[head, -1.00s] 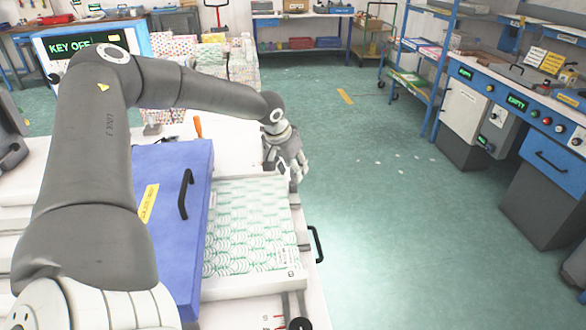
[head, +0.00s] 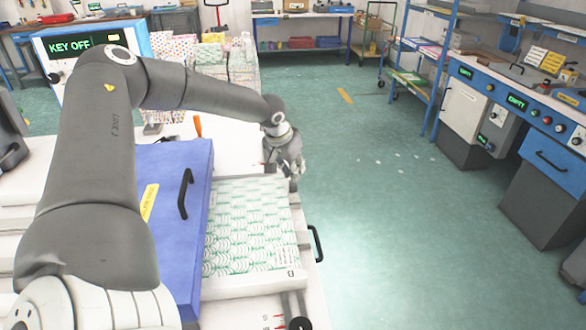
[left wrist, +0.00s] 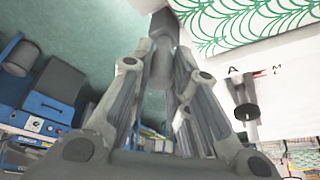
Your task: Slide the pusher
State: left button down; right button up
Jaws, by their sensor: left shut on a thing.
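My left gripper (head: 291,172) is at the far right corner of the white bench, beside the stack of green-and-white patterned sheets (head: 250,225). In the left wrist view its fingers (left wrist: 163,72) close on a grey upright handle (left wrist: 162,60), which I take to be the pusher's. The handle hangs from a darker grey piece (left wrist: 171,12) next to the patterned sheets (left wrist: 245,18). The fingers hide part of the handle. In the head view the pusher is too small and covered to make out. My right gripper is not in view.
A blue panel with a black handle (head: 186,194) stands left of the sheets. Another black handle (head: 315,243) sticks out at the bench's right edge. A dark round knob (head: 300,325) is at the near edge. The green floor (head: 400,220) to the right is clear.

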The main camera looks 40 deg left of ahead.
pick_arm(q)
jog(key=shift+s+a+r+p, duration=0.1)
jog(key=shift+s+a+p, duration=0.25)
jog(key=shift+s+a, duration=0.9)
jog(key=shift+s, duration=0.25)
jog(key=c, duration=1.4)
grip_release()
jog(key=shift+s, duration=0.1)
jog(key=shift+o, duration=0.2)
jog(key=shift+r, duration=0.4)
jog(key=v, duration=1.1)
jog(key=shift+s, duration=0.2)
